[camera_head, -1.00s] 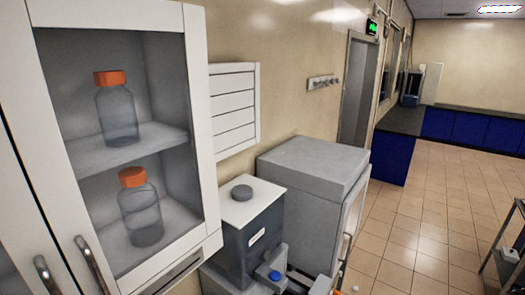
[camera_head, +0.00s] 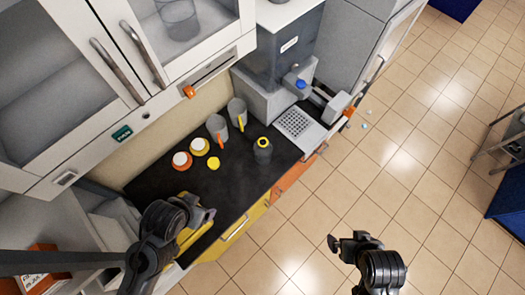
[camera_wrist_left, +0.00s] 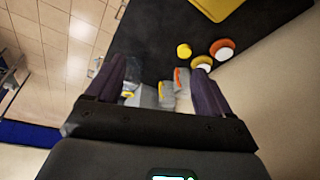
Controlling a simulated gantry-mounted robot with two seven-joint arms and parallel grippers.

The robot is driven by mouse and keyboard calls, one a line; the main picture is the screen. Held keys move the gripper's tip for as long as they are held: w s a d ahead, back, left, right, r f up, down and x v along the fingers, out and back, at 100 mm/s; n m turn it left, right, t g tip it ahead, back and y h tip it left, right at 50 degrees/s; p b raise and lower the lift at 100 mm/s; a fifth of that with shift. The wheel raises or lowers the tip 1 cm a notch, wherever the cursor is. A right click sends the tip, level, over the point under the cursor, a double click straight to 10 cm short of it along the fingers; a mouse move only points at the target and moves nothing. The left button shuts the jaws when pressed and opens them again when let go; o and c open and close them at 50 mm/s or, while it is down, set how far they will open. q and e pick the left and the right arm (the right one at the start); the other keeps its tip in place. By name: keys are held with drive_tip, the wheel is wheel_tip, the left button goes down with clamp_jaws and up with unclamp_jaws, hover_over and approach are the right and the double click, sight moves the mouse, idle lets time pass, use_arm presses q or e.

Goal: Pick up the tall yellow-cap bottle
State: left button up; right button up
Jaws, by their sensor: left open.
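A dark grey bottle with a yellow cap (camera_head: 262,152) stands upright on the black counter (camera_head: 236,190), near its front right part. My left gripper (camera_head: 206,214) is over the counter's front edge, to the left of the bottle and apart from it. In the left wrist view its two fingers (camera_wrist_left: 160,68) are spread, with nothing held between them. Grey shapes with yellow and orange parts show beyond the fingers; which one is the bottle is hard to tell. My right gripper (camera_head: 345,240) hangs over the floor, away from the counter; its jaw opening is unclear.
Two grey measuring cups, one with an orange handle (camera_head: 217,129) and one with a yellow handle (camera_head: 237,114), stand behind the bottle. An orange-rimmed jar (camera_head: 181,160), a yellow-rimmed jar (camera_head: 199,147) and a yellow disc (camera_head: 213,163) lie left. A machine with a perforated plate (camera_head: 297,122) is right.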

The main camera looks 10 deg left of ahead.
idle(0.4)
use_arm(q)
drive_tip(key=o, duration=0.3)
drive_tip(key=shift+o, duration=0.2)
